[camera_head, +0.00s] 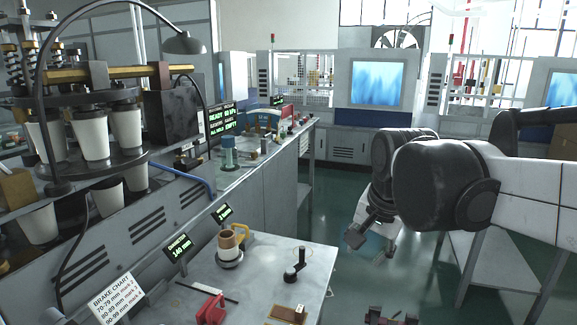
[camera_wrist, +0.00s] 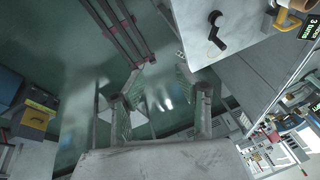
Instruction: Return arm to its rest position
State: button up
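My arm reaches in from the right in the head view and bends down over the aisle, to the right of the near workbench (camera_head: 262,265). Its wrist end (camera_head: 370,228) hangs clear of the bench; the fingers are hard to make out there. In the wrist view my gripper (camera_wrist: 160,78) has its two fingers apart, with nothing between them and the green floor beyond. No object is in my gripper.
A black lever (camera_head: 295,266) and a red fixture (camera_head: 211,309) are on the near bench. A forming machine with white cups (camera_head: 91,136) stands at left. A grey table (camera_head: 490,262) is at right below my arm. The floor aisle (camera_head: 335,205) between is clear.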

jog(key=s+d+f+n+t, duration=0.1)
jog(key=s+d+f+n, duration=0.1)
jog(key=s, duration=0.5)
jog(key=s+d+f+n+t, duration=0.2)
jog(key=s+f+n, duration=0.2)
jog(key=s, duration=0.3)
jog(key=shift+d+f+n, duration=0.3)
jog(key=shift+d+f, duration=0.05)
jog(key=shift+f, duration=0.3)
dwell(1.1)
jog(key=w+a+r+n+g+p, duration=0.25)
jog(key=w+r, duration=0.25)
jog(key=w, duration=0.3)
jog(key=w+a+r+n+g+p, duration=0.1)
jog(key=w+a+r+n, duration=0.25)
jog(key=w, duration=0.45)
jog(key=n+g+p, duration=0.3)
jog(key=n+g, duration=0.1)
jog(key=n, duration=0.1)
send_near(303, 247)
jog(key=f, duration=1.2)
jog(key=shift+s+a+f, duration=0.15)
jog(key=shift+a+f, duration=0.05)
